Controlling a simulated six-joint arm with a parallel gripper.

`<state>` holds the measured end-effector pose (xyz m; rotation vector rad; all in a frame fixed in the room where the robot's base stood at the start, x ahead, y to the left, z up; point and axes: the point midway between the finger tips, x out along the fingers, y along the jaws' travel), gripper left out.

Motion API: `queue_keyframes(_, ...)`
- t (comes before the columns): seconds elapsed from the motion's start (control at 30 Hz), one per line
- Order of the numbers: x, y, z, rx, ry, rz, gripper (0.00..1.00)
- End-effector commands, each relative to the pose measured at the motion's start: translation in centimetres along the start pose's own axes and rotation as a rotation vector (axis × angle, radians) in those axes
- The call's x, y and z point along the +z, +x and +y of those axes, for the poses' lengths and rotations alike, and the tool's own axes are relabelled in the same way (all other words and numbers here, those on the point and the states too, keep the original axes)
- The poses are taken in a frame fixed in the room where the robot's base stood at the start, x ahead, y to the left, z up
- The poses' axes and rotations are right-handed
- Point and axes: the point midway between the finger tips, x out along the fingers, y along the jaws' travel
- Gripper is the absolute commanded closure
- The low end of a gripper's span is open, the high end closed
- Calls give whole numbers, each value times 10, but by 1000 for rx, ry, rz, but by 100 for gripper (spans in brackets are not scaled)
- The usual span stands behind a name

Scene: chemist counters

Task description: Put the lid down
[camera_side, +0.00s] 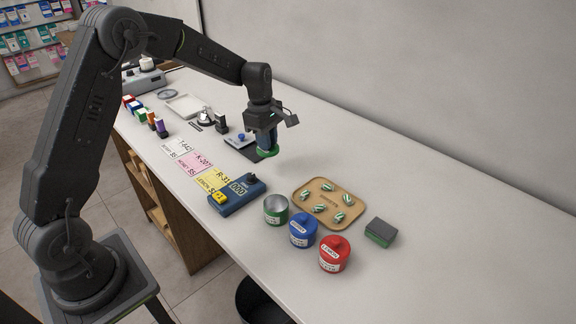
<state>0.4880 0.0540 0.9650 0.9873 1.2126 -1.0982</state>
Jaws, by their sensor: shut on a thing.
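My gripper (268,143) is shut on a green lid (267,153) and holds it above the counter, behind the labelled cards. Much of the lid is hidden by the fingers. A green tin (276,216) stands open on the counter (420,225), to the right of the blue device. A blue tin (303,236) and a red tin (335,260) stand beside it, both with lids on.
A wooden tray (357,207) with several striped sweets lies behind the tins. A dark green block (381,232) sits to its right. A blue device (237,197) with a yellow button and several cards (197,163) lie left of the tins. The counter's right part is clear.

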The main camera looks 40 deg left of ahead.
Motion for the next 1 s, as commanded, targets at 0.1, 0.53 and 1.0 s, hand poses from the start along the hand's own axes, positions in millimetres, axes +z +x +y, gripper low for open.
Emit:
queue_keyframes(0.1, 23, 19, 9, -1, 4, 0, 100)
queue_keyframes(0.53, 48, 51, 19, -1, -2, 0, 100)
queue_keyframes(1.0, 45, 79, 19, 1, -1, -2, 100)
